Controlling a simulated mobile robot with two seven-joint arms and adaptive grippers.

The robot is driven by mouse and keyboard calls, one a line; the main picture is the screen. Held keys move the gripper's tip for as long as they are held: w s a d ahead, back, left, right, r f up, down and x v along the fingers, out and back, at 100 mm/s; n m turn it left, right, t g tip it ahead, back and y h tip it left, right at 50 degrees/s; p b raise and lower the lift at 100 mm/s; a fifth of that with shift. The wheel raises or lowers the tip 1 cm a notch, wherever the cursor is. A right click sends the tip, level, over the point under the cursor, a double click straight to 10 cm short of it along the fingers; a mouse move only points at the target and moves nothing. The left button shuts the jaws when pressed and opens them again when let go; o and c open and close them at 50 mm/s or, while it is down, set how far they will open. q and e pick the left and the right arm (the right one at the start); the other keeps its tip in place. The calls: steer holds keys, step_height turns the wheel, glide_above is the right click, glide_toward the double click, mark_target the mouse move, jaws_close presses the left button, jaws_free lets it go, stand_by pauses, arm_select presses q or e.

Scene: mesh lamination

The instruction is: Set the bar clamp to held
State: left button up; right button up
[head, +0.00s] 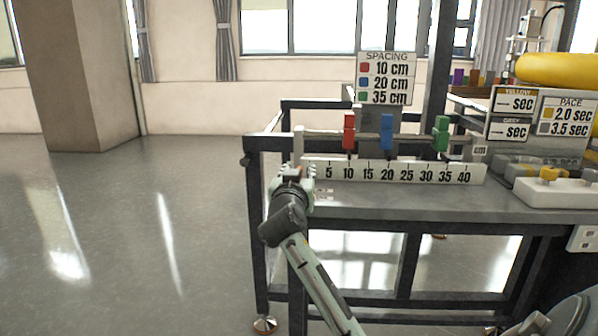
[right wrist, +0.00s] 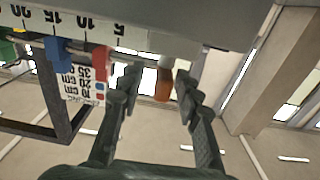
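My right gripper (head: 293,174) is at the left end of the ruler rail in the head view, with its arm coming up from below. In the right wrist view, which looks tilted and upside down, its two fingers (right wrist: 157,88) are apart. An orange-brown handle (right wrist: 163,85) shows between the fingertips, hanging at the rail's end near the "5" mark; it looks like the bar clamp's handle, but I cannot tell for sure. I cannot tell whether the fingers touch it. In the head view the gripper mostly hides it. My left gripper is not in view.
Red (head: 349,132), blue (head: 386,131) and green (head: 441,134) sliders sit on the bar above the numbered ruler (head: 400,173). A spacing sign (head: 386,78) stands behind. A pace sign (head: 566,117) and yellow roll (head: 560,70) are at right. Open floor (head: 120,230) lies left.

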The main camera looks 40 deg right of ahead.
steer(key=v, duration=1.2)
stand_by(0.4)
steer(key=s+a+f+n+g+y, duration=0.2)
steer(key=f+n+y, duration=0.2)
steer(key=f, duration=1)
steer(key=s+a+f+n+g+y, duration=0.1)
steer(key=s+a+f+n+y, duration=0.15)
steer(key=f, duration=1.05)
steer(key=s+a+f+n+g+y, duration=0.2)
steer(key=s+a+f+g, duration=0.1)
steer(key=s+f, duration=0.5)
steer(key=s+a+f+n+g+y, duration=0.2)
steer(key=s+a+f+g+y, duration=0.1)
steer(key=s+f, duration=0.5)
step_height(320, 180, down, 3)
steer(key=shift+a+f, duration=0.1)
steer(key=shift+a, duration=0.15)
steer(key=shift+s+n, duration=0.1)
steer(key=shift+n, duration=0.15)
